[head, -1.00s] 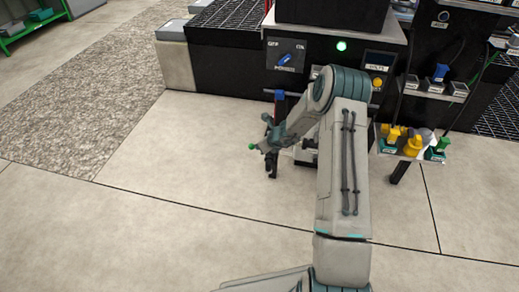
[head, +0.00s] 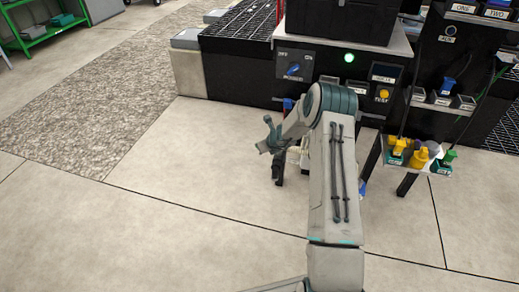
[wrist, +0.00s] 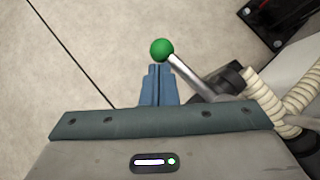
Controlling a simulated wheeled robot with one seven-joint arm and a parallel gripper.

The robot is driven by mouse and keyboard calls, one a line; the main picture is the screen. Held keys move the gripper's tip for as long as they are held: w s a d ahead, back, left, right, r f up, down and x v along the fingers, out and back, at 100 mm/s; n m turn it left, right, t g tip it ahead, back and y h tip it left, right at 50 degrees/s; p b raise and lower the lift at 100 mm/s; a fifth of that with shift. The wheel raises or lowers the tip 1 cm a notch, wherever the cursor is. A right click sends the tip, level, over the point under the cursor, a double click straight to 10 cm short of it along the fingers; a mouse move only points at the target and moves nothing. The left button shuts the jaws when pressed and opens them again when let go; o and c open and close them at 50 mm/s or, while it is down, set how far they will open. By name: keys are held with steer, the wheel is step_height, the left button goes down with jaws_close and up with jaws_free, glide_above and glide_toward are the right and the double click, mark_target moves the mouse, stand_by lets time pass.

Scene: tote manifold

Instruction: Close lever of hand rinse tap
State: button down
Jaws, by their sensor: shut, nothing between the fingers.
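A lever with a green ball knob (wrist: 162,49) and a pale metal rod (wrist: 190,75) shows in the wrist view. The rod runs down right from the knob to a dark fitting. My gripper (wrist: 159,72) has its blue fingers closed together, just below the knob in that picture; whether they touch it is unclear. In the head view my gripper (head: 268,137) hangs low in front of the black cabinet, and I cannot make out the knob there. No label on the lever is legible, and the tap body is mostly hidden.
A ribbed cream hose (wrist: 262,95) lies right of the lever. In the head view, the black cabinet (head: 240,80) stands behind my arm, and a small shelf with yellow and green connectors (head: 420,157) stands to its right. The floor at left is clear.

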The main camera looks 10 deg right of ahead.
steer(key=shift+w, duration=0.15)
stand_by(0.4)
steer(key=shift+a+b, duration=0.1)
steer(key=shift+b, duration=0.25)
steer(key=s+a+r+b, duration=0.2)
steer(key=s+a+r, duration=0.3)
steer(key=s+r, duration=0.3)
steer(key=shift+s+r+b, duration=0.3)
steer(key=shift+s+b, duration=0.1)
steer(key=shift+s, duration=0.1)
